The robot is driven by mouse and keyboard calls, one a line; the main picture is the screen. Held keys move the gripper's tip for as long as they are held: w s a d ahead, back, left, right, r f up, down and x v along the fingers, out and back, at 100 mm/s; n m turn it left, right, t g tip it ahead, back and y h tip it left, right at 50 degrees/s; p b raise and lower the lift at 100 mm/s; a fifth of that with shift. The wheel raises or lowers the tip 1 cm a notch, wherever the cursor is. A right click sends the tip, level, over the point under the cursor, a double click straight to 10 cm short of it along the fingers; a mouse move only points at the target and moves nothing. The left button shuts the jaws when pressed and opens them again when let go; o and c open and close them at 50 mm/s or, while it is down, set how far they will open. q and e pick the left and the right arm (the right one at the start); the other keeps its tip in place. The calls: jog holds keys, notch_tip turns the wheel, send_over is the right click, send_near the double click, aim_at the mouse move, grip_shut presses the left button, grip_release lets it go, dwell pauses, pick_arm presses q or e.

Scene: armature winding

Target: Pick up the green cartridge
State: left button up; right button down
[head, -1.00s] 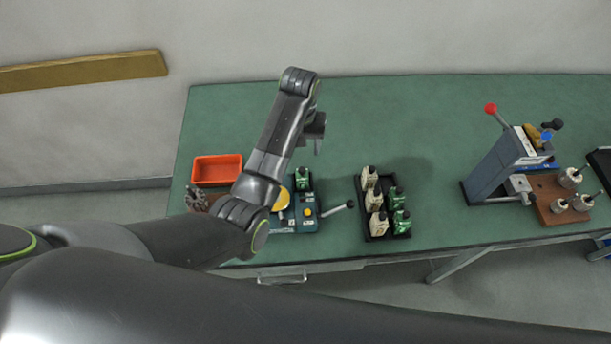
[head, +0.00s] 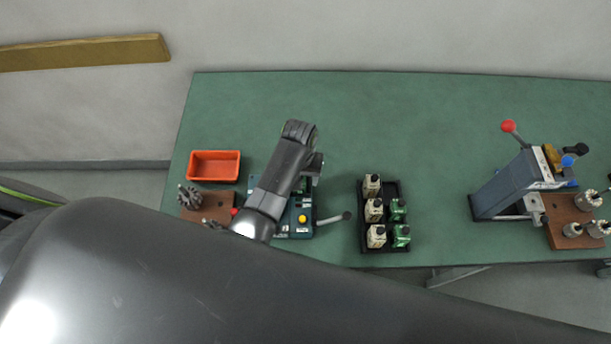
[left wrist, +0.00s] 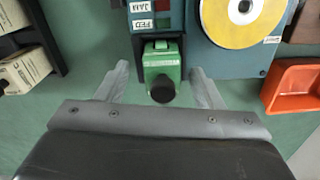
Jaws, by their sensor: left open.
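A green cartridge (left wrist: 161,62) with a black round cap sits in a slot at the edge of the blue winding machine (left wrist: 240,50). In the head view the machine (head: 301,230) stands left of the table's middle, and my left arm partly hides the cartridge. My left gripper (left wrist: 160,84) is open, one finger on each side of the cartridge with gaps to both. It also shows in the head view (head: 315,167). More green cartridges (head: 400,235) stand in the black tray (head: 394,188) beside cream ones (head: 375,236). My right gripper is out of view.
An orange bin (head: 214,166) lies left of the machine, with a brown board (head: 190,213) of metal parts below it. The machine's lever (head: 334,218) points right. A grey press (head: 515,185) stands far right. The table's back is clear.

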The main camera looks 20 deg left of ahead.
pick_arm(q)
jog(key=shift+w+f, duration=0.1)
jog(key=shift+s+a+r, duration=0.1)
jog(key=shift+s+r, duration=0.15)
jog(key=shift+s, duration=0.2)
jog(key=c, duration=1.3)
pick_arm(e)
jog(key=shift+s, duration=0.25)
pick_arm(q)
jog(key=shift+w, duration=0.1)
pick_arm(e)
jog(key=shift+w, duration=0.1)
